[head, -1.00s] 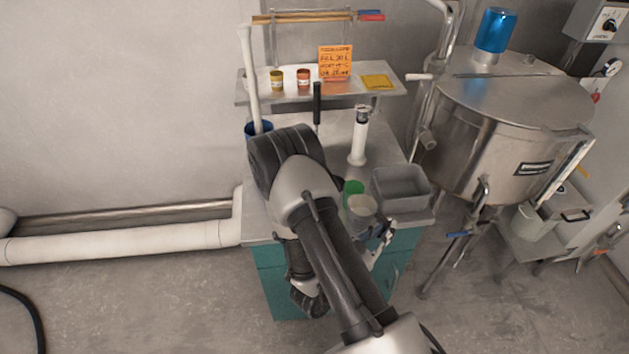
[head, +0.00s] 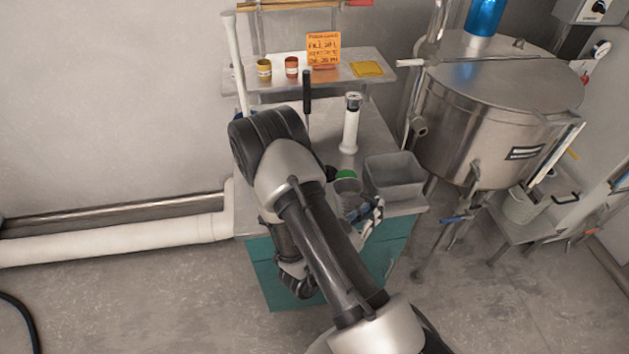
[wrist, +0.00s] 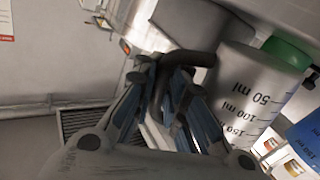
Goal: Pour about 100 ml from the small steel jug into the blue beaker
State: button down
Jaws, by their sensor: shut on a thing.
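My gripper (wrist: 172,105) is shut on the dark handle (wrist: 190,58) of a grey jug (wrist: 245,95), which I take to be the small steel jug. The jug carries 50, 100 and 150 ml marks, upside down in the wrist view. In the head view my gripper (head: 370,215) is beside the jug (head: 347,187), near the table's front edge. The jug's exact tilt and contents cannot be told. The blue beaker (wrist: 305,135) shows partly at the right edge of the wrist view, close to the jug. I cannot pick it out in the head view.
A green vessel (wrist: 288,52) is beside the jug; its green also shows in the head view (head: 345,174). A grey tub (head: 395,170) stands just right. A white cylinder (head: 350,125) stands behind, below a shelf (head: 340,80) with small jars. A steel kettle (head: 490,120) is farther right.

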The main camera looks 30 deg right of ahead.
jog(key=shift+n, duration=0.9)
jog(key=r, duration=0.3)
jog(key=w+r, duration=0.1)
jog(key=shift+a+r, duration=0.2)
jog(key=shift+a, duration=0.1)
jog(key=shift+w+a+r+n, duration=0.2)
jog(key=shift+w+r+n, duration=0.25)
jog(key=shift+r, duration=0.25)
jog(key=shift+w+a+r+n+t+h+p, duration=0.2)
jog(key=shift+r+n+p, duration=0.15)
jog(key=shift+r+p, duration=0.2)
jog(key=shift+w+a+r+n+t+h+p, duration=0.1)
jog(key=shift+w+r+n+t+p, duration=0.1)
jog(key=shift+r+n+p, duration=0.25)
jog(key=shift+w, duration=0.2)
jog(key=shift+w+a+r+n+t+p, duration=0.2)
jog(key=shift+w+n+p, duration=0.1)
jog(key=shift+n, duration=0.2)
jog(key=shift+w+a+r+n+t+p, duration=0.15)
jog(key=shift+w+n, duration=0.1)
jog(key=shift+n, duration=0.2)
jog(key=shift+w+a+n+t+p, duration=0.2)
jog(key=shift+w+n+p, duration=0.1)
jog(key=shift+n, duration=0.5)
jog(key=shift+w+a+n+t+p, duration=0.1)
jog(key=shift+w+a+n+p, duration=0.15)
jog(key=shift+n, duration=0.55)
jog(key=shift+w+r+n+p, duration=0.4)
jog(key=shift+r+n+p, duration=0.45)
jog(key=shift+n, duration=0.25)
